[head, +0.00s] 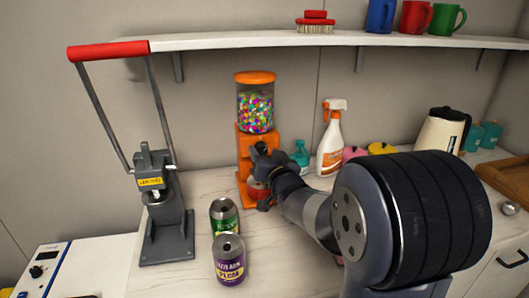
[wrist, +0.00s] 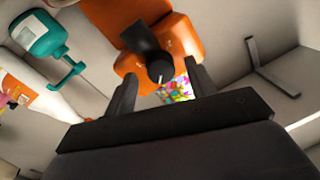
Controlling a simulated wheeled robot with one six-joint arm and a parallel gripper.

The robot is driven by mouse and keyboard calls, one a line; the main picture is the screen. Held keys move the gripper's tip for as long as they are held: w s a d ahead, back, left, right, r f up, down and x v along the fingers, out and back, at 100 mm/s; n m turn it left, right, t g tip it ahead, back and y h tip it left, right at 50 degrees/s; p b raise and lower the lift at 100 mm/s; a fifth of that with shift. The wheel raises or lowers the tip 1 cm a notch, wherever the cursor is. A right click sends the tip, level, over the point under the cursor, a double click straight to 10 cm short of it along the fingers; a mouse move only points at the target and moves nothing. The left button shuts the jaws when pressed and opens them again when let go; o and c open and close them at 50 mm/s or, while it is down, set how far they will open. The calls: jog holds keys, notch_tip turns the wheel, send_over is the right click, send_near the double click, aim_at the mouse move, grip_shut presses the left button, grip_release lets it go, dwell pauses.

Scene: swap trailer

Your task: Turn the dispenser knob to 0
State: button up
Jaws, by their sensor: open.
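The candy dispenser (head: 243,144) is orange with an orange lid and a clear jar of coloured candies. It stands on the white counter against the wall. Its black knob (wrist: 160,70), with a white line on it, shows in the wrist view on the orange body (wrist: 188,38). The angle the line points to on any scale is too small to read. My gripper (wrist: 162,86) is open, its two dark fingers on either side of the knob in that view. Contact cannot be told. In the head view my gripper (head: 265,172) is at the dispenser's front and hides the knob.
A green can (head: 224,216) and a purple can (head: 229,260) stand in front, left of my arm. A grey press (head: 165,215) with a red handle is at the left. A spray bottle (head: 330,143) and a teal bottle (head: 301,155) stand right of the dispenser. A shelf (head: 240,40) runs above.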

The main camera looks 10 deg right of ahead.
jog(key=shift+w, duration=0.4)
jog(key=c, duration=1)
jog(key=shift+n+b, duration=0.4)
jog(key=shift+b, duration=0.15)
jog(key=n+b, duration=0.3)
jog(key=shift+a+f+n+b, duration=0.1)
jog(key=shift+n+b, duration=0.2)
jog(key=shift+r+n+g+b, duration=0.2)
jog(key=shift+n+g+b, duration=0.2)
jog(key=shift+n+b, duration=1.4)
jog(key=shift+n, duration=0.4)
